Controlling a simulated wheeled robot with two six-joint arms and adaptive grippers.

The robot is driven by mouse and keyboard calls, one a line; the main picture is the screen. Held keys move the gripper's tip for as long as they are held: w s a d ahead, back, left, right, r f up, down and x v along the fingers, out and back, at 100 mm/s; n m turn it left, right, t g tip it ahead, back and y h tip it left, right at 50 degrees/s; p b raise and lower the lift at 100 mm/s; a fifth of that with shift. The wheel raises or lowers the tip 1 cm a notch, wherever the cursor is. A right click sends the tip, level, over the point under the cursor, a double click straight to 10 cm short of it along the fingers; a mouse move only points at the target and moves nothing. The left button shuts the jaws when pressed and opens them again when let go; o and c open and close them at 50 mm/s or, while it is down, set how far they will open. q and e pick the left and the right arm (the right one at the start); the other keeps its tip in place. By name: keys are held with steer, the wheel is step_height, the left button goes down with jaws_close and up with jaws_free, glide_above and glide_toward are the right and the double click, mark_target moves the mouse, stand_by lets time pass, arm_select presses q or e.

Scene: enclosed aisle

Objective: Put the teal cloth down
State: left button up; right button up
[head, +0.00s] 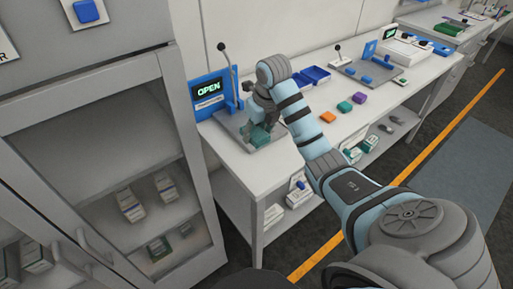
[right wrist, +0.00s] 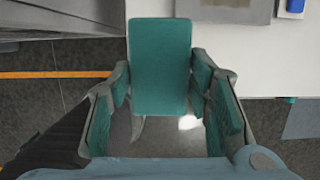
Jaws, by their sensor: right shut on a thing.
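The teal cloth (right wrist: 160,65) is a flat rectangle between the fingers of my right gripper (right wrist: 165,95) in the right wrist view. Teal also shows along the inner sides of both fingers. In the head view my right gripper (head: 259,117) points down at the near left end of the white bench. The cloth (head: 259,134) shows below it, partly hidden by the fingers, at the grey plate (head: 235,124). I cannot tell whether the cloth touches the plate. My left gripper is not in view.
A blue panel reading OPEN (head: 208,90) and an upright lever stand behind the plate. Blue trays (head: 314,75) and orange (head: 327,117), green (head: 344,107) and purple (head: 360,97) blocks lie farther along the bench. A grey glass-door cabinet (head: 190,150) stands close on the left.

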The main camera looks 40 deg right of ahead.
steer(key=b, duration=0.6)
glide_above(256, 170)
steer(key=s, duration=0.1)
step_height(256, 170, down, 8)
steer(key=shift+f, duration=0.1)
steer(key=x, duration=0.3)
steer(key=s+p+x, duration=0.1)
steer(key=x, duration=0.1)
steer(key=shift+f, duration=0.55)
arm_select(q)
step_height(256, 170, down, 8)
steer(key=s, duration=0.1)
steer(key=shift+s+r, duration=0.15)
arm_select(e)
steer(key=shift+f, duration=0.2)
steer(key=o, duration=1)
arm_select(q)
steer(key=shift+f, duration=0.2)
